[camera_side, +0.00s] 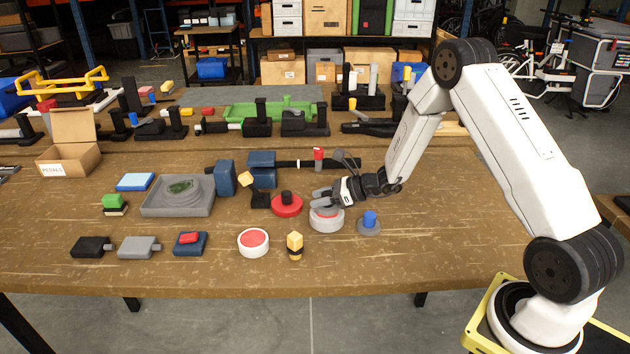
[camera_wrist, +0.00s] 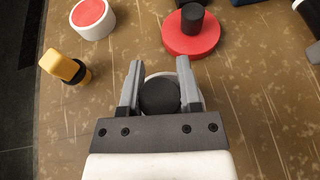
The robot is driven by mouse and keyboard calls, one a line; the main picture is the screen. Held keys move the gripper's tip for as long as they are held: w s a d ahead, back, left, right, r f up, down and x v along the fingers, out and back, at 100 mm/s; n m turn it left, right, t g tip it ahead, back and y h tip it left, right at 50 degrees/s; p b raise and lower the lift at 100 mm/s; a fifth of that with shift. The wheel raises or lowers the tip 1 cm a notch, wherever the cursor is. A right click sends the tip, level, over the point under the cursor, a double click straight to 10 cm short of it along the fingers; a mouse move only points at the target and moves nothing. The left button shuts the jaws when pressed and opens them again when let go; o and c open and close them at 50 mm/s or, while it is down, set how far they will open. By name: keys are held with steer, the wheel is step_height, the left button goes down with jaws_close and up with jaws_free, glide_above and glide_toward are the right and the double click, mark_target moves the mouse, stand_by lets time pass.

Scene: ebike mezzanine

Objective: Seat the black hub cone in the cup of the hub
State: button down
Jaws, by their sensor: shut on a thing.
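My gripper (camera_wrist: 160,78) is shut on the black hub cone (camera_wrist: 160,97), a round black piece seen from above between the two grey fingers. In the side view my gripper (camera_side: 322,199) is low over a pale grey round piece with some red on top, which looks like the hub (camera_side: 327,224). In the wrist view a pale rim (camera_wrist: 166,76) shows just beyond the cone, between the fingers. The fingers hide most of the cone in the side view. I cannot tell whether the cone is inside the cup or just above it.
A red disc with a black knob (camera_side: 286,207) stands close left of the hub, and a blue knob on a grey disc (camera_side: 369,224) close right. A white cylinder with a red top (camera_side: 253,243) and a yellow-and-black piece (camera_side: 295,245) stand in front. The table's front right is clear.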

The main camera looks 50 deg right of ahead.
steer(key=shift+f, duration=0.6)
steer(key=shift+c, duration=1.4)
jaws_free()
steer(key=shift+r, duration=0.1)
steer(key=shift+r, duration=0.55)
steer(key=v, duration=1.2)
steer(key=shift+f, duration=0.15)
